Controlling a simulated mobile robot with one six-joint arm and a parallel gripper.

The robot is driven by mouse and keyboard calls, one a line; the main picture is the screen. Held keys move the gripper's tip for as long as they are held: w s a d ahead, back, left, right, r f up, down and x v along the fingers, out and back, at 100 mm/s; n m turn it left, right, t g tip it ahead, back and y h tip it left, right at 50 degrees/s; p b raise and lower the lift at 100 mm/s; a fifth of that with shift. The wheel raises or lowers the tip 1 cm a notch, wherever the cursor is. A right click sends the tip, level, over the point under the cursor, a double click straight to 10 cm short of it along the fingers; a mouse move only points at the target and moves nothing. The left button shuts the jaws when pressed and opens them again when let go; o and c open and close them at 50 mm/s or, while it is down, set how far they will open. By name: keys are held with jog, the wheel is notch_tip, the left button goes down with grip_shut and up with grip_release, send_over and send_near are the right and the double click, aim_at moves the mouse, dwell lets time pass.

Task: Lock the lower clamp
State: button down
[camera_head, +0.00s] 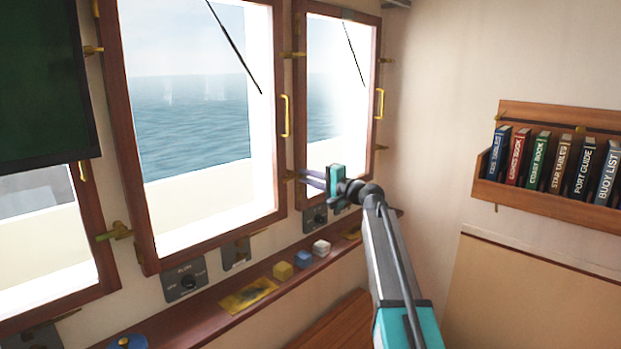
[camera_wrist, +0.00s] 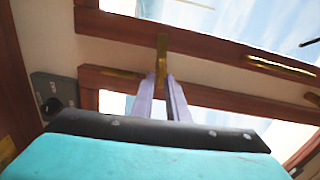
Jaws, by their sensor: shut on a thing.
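The lower clamp (camera_head: 291,176) is a small brass piece on the strip between the middle window (camera_head: 200,130) and the right window (camera_head: 338,95). In the wrist view the brass clamp (camera_wrist: 161,48) stands straight ahead, crossing the gap between two wooden frames. My gripper (camera_head: 304,178) is at this clamp, its pale fingers pointing left. In the wrist view my gripper (camera_wrist: 161,84) has its two fingers close together, shut on the clamp's near end. The fingers hide part of that end. The upper clamp (camera_head: 293,55) is higher on the same strip.
A yellow handle (camera_head: 285,116) is on the middle window's frame above my gripper. A ledge (camera_head: 230,315) below holds several small blocks and a yellow sheet. A knob panel (camera_head: 185,282) is under the middle window. A bookshelf (camera_head: 550,202) hangs at right, clear of my arm.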

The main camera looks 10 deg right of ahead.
jog(key=shift+r, duration=0.15)
jog(key=c, duration=1.8)
grip_release()
jog(key=shift+o, duration=0.3)
jog(key=b+v, duration=0.3)
jog(key=v, duration=1)
jog(key=shift+s+d, duration=0.2)
jog(key=shift+s, duration=0.1)
